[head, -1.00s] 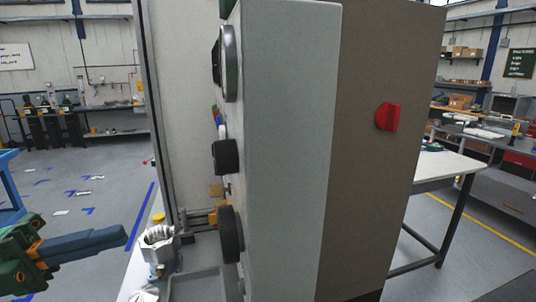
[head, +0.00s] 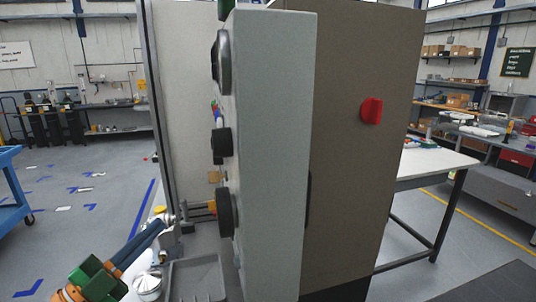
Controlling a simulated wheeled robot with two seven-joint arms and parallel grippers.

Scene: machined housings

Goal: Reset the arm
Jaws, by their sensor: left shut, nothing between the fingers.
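My left gripper (head: 144,243) reaches in from the lower left, green and orange at the wrist with dark blue-grey fingers. Its fingers are shut with nothing between them and point up and to the right. A white metal housing (head: 148,287) stands just below and right of the fingers, partly cut by the frame's bottom edge. My right gripper is not in view.
A tall grey cabinet (head: 272,150) with black round knobs and a brown side bearing a red knob (head: 371,110) fills the middle. A grey tray (head: 197,281) lies at its left. A white table (head: 433,164) stands right. A blue cart (head: 14,198) is far left, with open floor beside it.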

